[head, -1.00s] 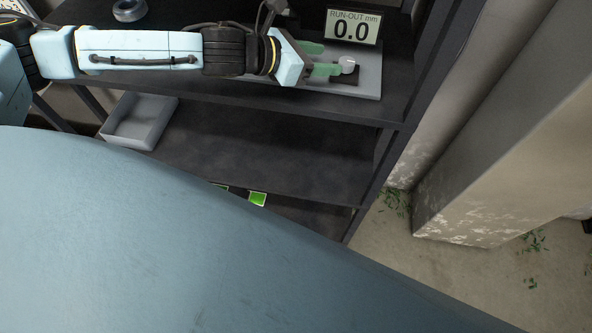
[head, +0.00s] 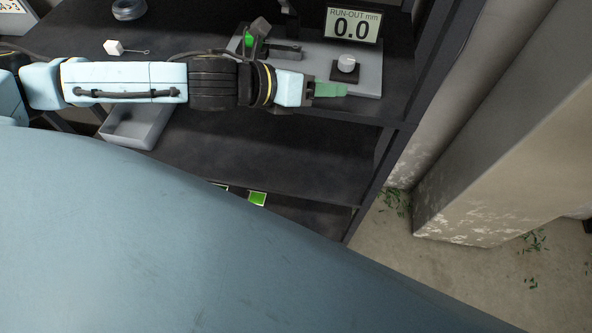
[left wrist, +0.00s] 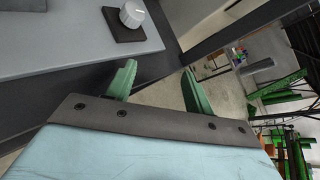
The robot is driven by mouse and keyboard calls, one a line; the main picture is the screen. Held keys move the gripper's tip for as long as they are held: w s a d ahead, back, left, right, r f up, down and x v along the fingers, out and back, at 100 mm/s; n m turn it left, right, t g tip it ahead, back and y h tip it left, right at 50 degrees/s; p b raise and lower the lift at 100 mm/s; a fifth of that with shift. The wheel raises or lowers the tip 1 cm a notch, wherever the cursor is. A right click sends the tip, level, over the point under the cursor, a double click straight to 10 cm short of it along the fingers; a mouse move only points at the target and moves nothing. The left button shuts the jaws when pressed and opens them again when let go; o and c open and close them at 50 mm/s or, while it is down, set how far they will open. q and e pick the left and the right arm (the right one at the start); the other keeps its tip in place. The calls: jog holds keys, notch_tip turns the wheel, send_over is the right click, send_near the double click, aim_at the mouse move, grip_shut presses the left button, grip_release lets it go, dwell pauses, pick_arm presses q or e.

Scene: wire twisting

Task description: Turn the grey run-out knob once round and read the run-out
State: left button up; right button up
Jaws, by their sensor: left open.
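The grey run-out knob (head: 346,63) stands on a dark square base on the grey plate (head: 369,80) at the right of the shelf top. It also shows at the top of the left wrist view (left wrist: 132,15), with a small mark on its rim. The run-out display (head: 352,24) behind it reads 0.0 mm. My left gripper (head: 331,90) is at the plate's front edge, in front of the knob and apart from it. Its green fingers (left wrist: 158,88) are spread and empty in the left wrist view. My right gripper is not in view.
A white block with a thin wire loop (head: 115,47) lies on the shelf top at left, near a dark ring (head: 128,9). A clamp with a green part (head: 250,40) stands on the plate's left. A grey tray (head: 137,128) sits lower. A post bounds the shelf at right.

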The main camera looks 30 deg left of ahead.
pick_arm(q)
jog(key=s+d+f+n+y, duration=0.25)
jog(key=d+f+n, duration=0.2)
jog(key=n, duration=0.75)
jog(key=s+a+f+n+g+y+b, duration=0.1)
jog(key=a+f+n+y+b, duration=0.1)
jog(key=f+n, duration=0.5)
jog(key=s+a+f+n+g+y+b, duration=0.1)
jog(key=a+f+n, duration=0.3)
jog(key=f, duration=1.3)
jog(key=n+y+b, duration=0.1)
jog(key=n, duration=0.2)
jog(key=shift+a+g+b, duration=0.3)
jog(key=shift+a, duration=0.05)
